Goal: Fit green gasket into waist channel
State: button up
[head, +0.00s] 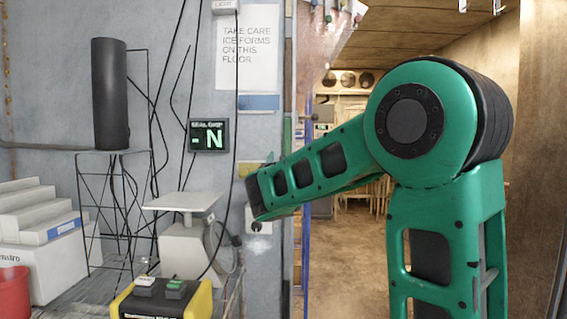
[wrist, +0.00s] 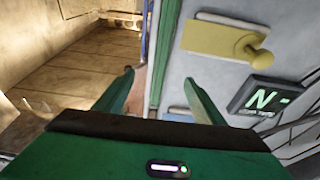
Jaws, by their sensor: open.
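A small brownish thing near the left fingertip is too unclear to name. In the head view my green arm reaches left to the frame's edge, and the blue strip (head: 305,215) runs down the doorway beside it; the fingers are mostly hidden there.
A display (head: 209,135) reading "-N" hangs on the grey wall; the wrist view shows it right of my gripper. A yellow plate with a knob (wrist: 225,40) is close by. A scale (head: 183,203), a yellow-black box (head: 165,300) and hanging cables occupy the left. The doorway floor looks open.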

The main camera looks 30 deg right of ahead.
jog(key=shift+s+a, duration=0.35)
jog(key=shift+s, duration=0.15)
jog(key=v, duration=1)
jog(key=shift+s+a, duration=0.2)
jog(key=shift+s, duration=0.1)
jog(key=shift+f, duration=0.15)
